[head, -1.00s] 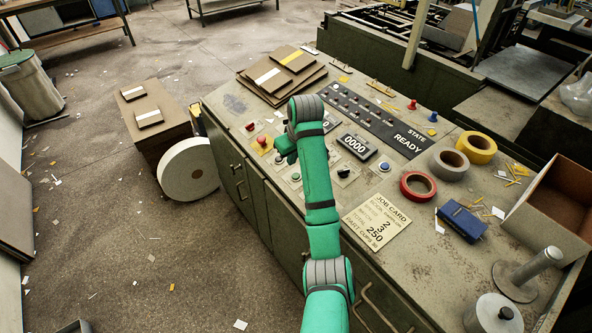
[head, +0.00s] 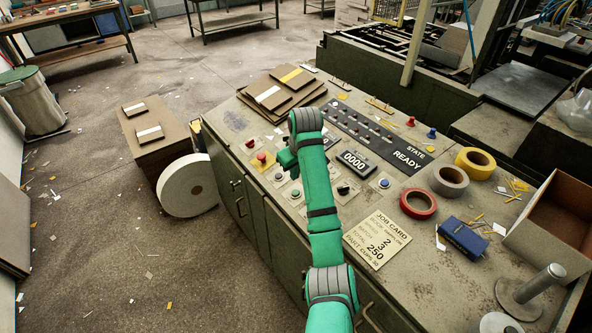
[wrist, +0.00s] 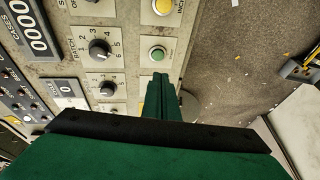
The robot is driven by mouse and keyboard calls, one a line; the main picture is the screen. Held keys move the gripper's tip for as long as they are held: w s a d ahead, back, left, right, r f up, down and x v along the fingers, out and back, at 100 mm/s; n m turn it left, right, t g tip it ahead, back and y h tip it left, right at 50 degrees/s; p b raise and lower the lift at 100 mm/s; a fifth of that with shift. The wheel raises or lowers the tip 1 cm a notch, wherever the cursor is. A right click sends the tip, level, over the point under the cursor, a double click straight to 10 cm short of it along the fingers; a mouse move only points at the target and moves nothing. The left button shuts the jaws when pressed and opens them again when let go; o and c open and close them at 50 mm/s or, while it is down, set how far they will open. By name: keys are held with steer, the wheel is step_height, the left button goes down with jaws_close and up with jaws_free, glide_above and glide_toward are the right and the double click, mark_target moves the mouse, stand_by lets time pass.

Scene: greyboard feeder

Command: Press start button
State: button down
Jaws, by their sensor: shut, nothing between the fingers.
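The control panel (head: 340,205) lies along the left side of the grey-green bench. A round green button (wrist: 158,53) sits on a pale plate in the wrist view, just beyond my fingertips; its label is not readable. A green button also shows in the head view (head: 295,193). My gripper (wrist: 160,80) is shut and empty, its fingers together and pointing at the panel below the green button. I cannot tell if they touch the panel. In the head view my gripper (head: 286,159) hangs over the panel's left part, beside a red button (head: 262,158) on a yellow plate.
A yellow button (wrist: 162,6) marked INCH and two rotary knobs (wrist: 100,49) are near the fingers. The state display (head: 407,157) reads READY and the counter (head: 356,161) reads 0000. Tape rolls (head: 418,203) and a job card (head: 376,240) lie to the right.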

glide_toward(297, 193)
steer(key=f, duration=0.1)
steer(key=w+a+f, duration=0.1)
steer(key=f, duration=0.1)
steer(key=w+f, duration=0.1)
steer(key=shift+w+a+f, duration=0.1)
steer(key=shift+a+f, duration=0.25)
steer(key=shift+d+f, duration=0.1)
steer(key=shift+f, duration=0.4)
steer(key=shift+d+f, duration=0.25)
steer(key=shift+f, duration=0.8)
steer(key=r, duration=0.2)
steer(key=a+r, duration=0.1)
steer(key=r, duration=0.1)
steer(key=shift+a+r, duration=0.15)
steer(key=shift+r, duration=0.15)
steer(key=v, duration=1)
